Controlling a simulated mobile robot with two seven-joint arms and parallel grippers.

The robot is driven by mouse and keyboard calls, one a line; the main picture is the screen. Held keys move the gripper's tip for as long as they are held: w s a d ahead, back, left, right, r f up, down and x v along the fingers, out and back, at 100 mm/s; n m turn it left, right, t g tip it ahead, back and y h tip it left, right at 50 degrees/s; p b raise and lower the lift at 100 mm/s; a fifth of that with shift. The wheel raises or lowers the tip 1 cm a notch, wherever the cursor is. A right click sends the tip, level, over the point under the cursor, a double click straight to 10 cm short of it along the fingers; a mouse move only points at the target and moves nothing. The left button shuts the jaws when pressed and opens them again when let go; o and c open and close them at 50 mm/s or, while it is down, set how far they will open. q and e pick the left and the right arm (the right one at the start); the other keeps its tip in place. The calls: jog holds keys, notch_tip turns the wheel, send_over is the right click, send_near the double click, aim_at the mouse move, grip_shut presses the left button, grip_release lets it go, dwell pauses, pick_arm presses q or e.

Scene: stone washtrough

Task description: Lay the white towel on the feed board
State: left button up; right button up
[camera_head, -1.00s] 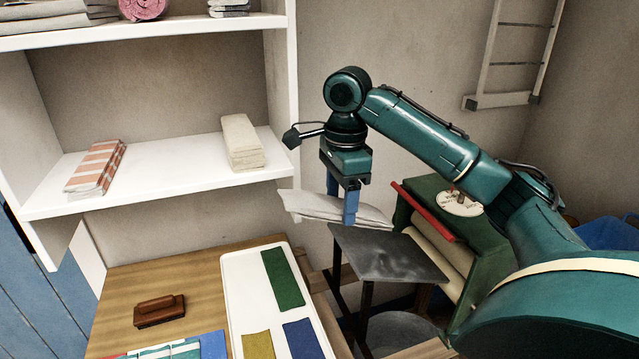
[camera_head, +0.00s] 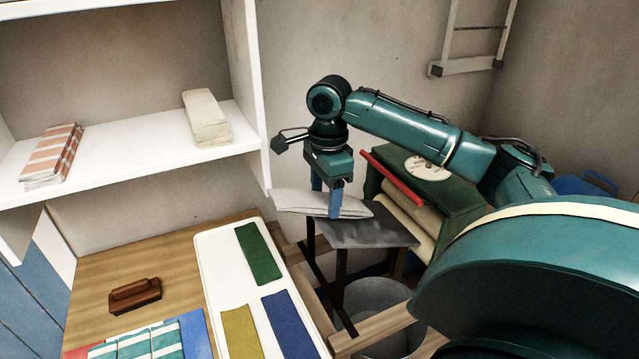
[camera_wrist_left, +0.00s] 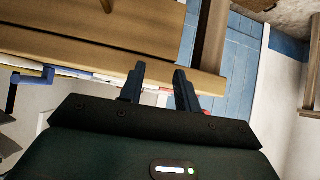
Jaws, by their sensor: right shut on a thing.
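The white towel (camera_head: 296,202) is a flat folded bundle, roughly level. My right gripper (camera_head: 327,200) is shut on it near its middle. The feed board (camera_head: 372,234) is the dark grey slab beside the green wringer. The towel appears at the board's back left edge and partly in front of it, its left end reaching past the board. I cannot tell whether the towel touches the board. My left gripper (camera_wrist_left: 159,84) shows only in the left wrist view, fingers apart and nothing between them.
The wringer (camera_head: 440,200) with its red bar (camera_head: 392,178) stands right of the board, close to my right arm. A bucket (camera_head: 378,297) is below. A white tray (camera_head: 215,262) with colored cloths lies left. A shelf (camera_head: 120,155) holds folded towels.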

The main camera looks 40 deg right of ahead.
aim_at(355, 202)
pick_arm(q)
jog(key=shift+w+b, duration=0.1)
jog(key=shift+b, duration=0.25)
pick_arm(e)
jog(key=shift+s+d+f, duration=0.35)
jog(key=shift+d+f, duration=0.4)
jog(key=shift+d, duration=0.35)
jog(key=shift+s+d+f, duration=0.3)
jog(key=shift+d+f, duration=0.45)
jog(key=shift+d, duration=0.3)
jog(key=shift+s+d+f, duration=0.35)
jog(key=shift+d+f, duration=0.4)
jog(key=shift+d, duration=0.35)
pick_arm(q)
jog(key=shift+f, duration=0.1)
pick_arm(e)
jog(key=o, duration=1.3)
pick_arm(q)
jog(key=shift+p, duration=0.35)
pick_arm(e)
jog(key=r, duration=1.3)
jog(key=shift+s+d+r, duration=0.1)
jog(key=shift+d, duration=0.1)
